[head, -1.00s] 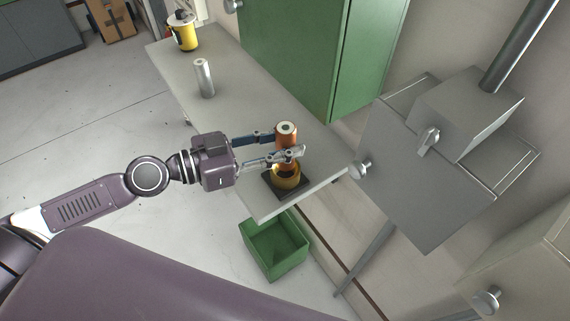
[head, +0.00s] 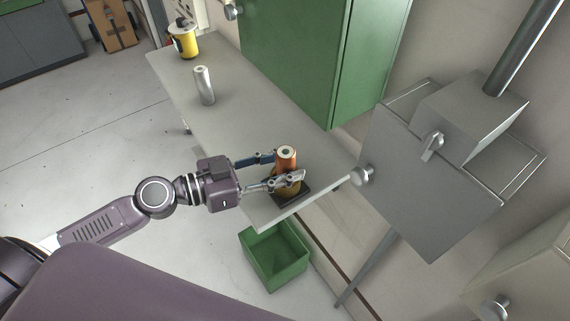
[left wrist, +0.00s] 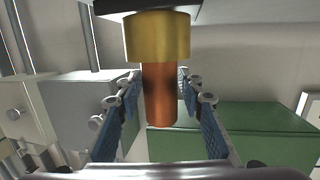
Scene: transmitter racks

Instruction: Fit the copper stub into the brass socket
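The copper stub (head: 286,157) stands upright with its lower end in the brass socket (head: 283,190), on a dark square base (head: 293,198) at the near end of the grey table. In the left wrist view, which is upside down, the stub (left wrist: 159,95) runs straight into the socket (left wrist: 158,37) with no visible gap at the rim. My left gripper (head: 286,167) has its fingers on either side of the stub. The left wrist view shows clear space between each finger and the stub, so it is open. My right gripper is not in view.
A silver cylinder (head: 204,86) and a yellow container (head: 184,42) stand farther along the table (head: 225,105). A green bin (head: 275,262) is on the floor below the near edge. A green cabinet (head: 310,60) and a grey box (head: 425,180) border the right side.

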